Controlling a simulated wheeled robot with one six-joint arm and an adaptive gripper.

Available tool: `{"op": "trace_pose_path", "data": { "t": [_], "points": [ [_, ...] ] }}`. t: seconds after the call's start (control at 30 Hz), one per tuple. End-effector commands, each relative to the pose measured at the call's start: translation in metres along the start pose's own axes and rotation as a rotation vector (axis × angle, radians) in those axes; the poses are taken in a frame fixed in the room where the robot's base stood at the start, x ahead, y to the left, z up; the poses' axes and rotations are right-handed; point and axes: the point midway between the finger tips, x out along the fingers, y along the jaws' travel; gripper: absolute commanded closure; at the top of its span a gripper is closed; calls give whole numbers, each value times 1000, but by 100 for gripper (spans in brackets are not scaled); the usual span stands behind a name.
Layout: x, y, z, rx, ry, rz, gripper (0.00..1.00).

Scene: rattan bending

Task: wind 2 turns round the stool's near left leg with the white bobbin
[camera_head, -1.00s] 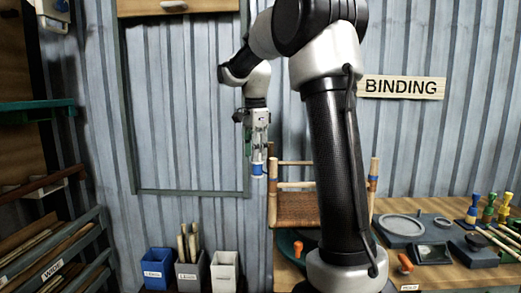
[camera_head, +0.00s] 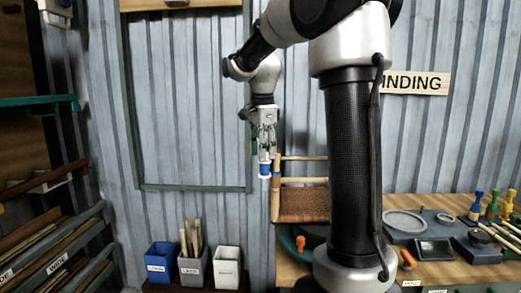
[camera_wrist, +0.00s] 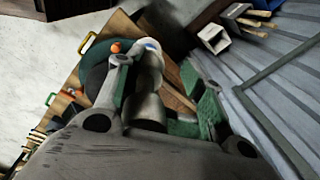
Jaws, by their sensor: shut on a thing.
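In the wrist view, a pale cylinder (camera_wrist: 148,95) sits between the fingers. The stool (camera_head: 303,205), with a woven brown panel and pale rails, stands on the bench. Its leftmost front leg (camera_head: 275,203) is upright, and the bobbin is just left of its upper part. I cannot tell whether they touch, and no strand is clear. My arm hides the stool's right side.
The wooden bench (camera_head: 288,270) carries a grey ring fixture (camera_head: 404,224) and several coloured bobbins (camera_head: 476,207) at the right. Blue, grey and white bins (camera_head: 227,267) stand left of the bench. A rack (camera_head: 65,250) is at far left.

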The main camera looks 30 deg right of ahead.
Motion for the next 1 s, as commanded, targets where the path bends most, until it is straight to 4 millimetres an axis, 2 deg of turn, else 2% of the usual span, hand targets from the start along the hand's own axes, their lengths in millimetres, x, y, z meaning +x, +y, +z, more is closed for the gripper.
{"op": "trace_pose_path", "data": {
  "t": [0.2,0.57,1.0],
  "points": [
    [-1,13,-7,0,0,-1,100],
    [-2,14,-8,0,0,-1,100],
    [-47,10,-9,0,0,-2,100]
  ]
}}
